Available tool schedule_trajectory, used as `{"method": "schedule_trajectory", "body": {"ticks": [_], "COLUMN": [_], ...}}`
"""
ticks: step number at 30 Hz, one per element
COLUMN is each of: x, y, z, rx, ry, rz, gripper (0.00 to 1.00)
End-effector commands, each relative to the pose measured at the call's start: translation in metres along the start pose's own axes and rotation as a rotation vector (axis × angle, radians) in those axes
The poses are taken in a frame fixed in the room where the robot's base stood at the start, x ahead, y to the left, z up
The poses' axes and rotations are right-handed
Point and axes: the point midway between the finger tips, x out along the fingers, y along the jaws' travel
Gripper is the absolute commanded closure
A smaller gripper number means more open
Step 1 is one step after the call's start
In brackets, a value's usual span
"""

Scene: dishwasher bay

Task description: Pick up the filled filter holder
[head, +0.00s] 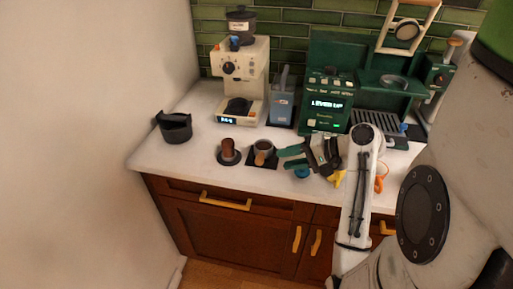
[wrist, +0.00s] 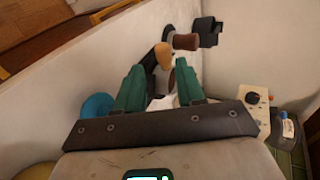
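The filter holder (head: 263,152) sits on a small black mat near the counter's front, just left of my gripper in the head view. Its tan-brown part (wrist: 163,55) shows just beyond and between my fingertips in the wrist view. I cannot make out the coffee inside it. My gripper (head: 281,159) has two green fingers pointing left toward the holder. In the wrist view my gripper (wrist: 160,67) has its fingers well apart, with nothing clamped between them. The holder's lower part is partly hidden in the wrist view.
A brown-handled tamper (head: 228,150) stands just left of the holder; a black container (head: 175,128) is farther left. A grinder (head: 241,70), a grey jug (head: 282,105) and a green espresso machine (head: 328,105) stand behind. A teal disc (head: 302,173) lies by my gripper.

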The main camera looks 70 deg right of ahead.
Motion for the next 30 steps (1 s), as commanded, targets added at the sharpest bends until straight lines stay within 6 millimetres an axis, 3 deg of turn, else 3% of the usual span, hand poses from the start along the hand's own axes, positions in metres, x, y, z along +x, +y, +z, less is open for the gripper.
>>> {"method": "schedule_trajectory", "body": {"ticks": [4,12,19,30], "x": [0.000,0.039,0.055,0.098], "y": [-0.001,-0.002,-0.002,-0.002], "z": [-0.005,-0.006,-0.005,-0.003], "rx": [0.015,0.015,0.015,0.013], "ry": [0.012,0.012,0.012,0.013], "rz": [-0.017,-0.017,-0.016,-0.015], "gripper": [0.62,0.62,0.62,0.62]}}
